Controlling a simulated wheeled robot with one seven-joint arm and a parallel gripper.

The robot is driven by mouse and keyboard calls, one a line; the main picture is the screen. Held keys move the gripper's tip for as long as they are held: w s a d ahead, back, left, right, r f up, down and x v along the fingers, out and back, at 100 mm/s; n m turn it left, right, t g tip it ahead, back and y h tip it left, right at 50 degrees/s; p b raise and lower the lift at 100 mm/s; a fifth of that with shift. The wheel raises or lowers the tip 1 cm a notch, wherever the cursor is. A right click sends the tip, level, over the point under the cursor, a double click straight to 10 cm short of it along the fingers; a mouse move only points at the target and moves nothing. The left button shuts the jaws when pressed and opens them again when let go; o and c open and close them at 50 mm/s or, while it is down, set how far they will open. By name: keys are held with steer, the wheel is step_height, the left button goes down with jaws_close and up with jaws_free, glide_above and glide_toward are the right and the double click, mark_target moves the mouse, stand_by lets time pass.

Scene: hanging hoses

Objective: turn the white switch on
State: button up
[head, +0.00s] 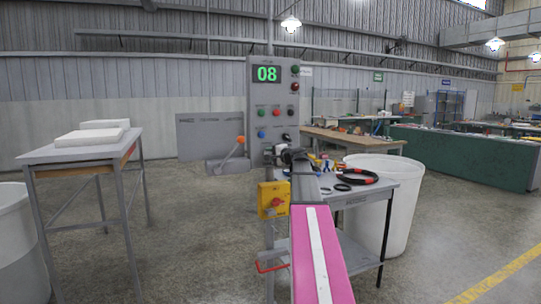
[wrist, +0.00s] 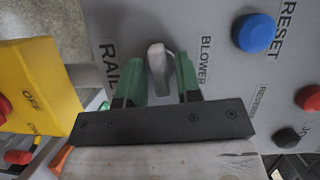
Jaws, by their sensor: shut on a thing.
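The white switch (wrist: 157,62) is a pale, upright lever on the grey control panel (wrist: 215,75), between the labels RAIL and BLOWER in the wrist view. My gripper (wrist: 160,78) has its two green fingers on either side of the lever and is shut on it. In the head view my gripper (head: 283,153) is at the lower part of the panel (head: 273,95). There the switch is hidden by my gripper. The wrist view does not show clearly which position the lever is in.
A blue RESET button (wrist: 255,33) and a black button (wrist: 286,138) are to the right of my gripper. A yellow box (wrist: 38,85) with a red knob is close on the left. In the head view a lever with an orange ball (head: 240,139) stands left of the panel.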

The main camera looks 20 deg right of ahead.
steer(key=shift+f+m+t, duration=0.1)
steer(key=shift+m+t, duration=0.2)
steer(key=shift+m, duration=0.3)
steer(key=o, duration=0.6)
steer(key=v, duration=1)
steer(key=shift+s+d, duration=0.3)
steer(key=shift+f, duration=0.15)
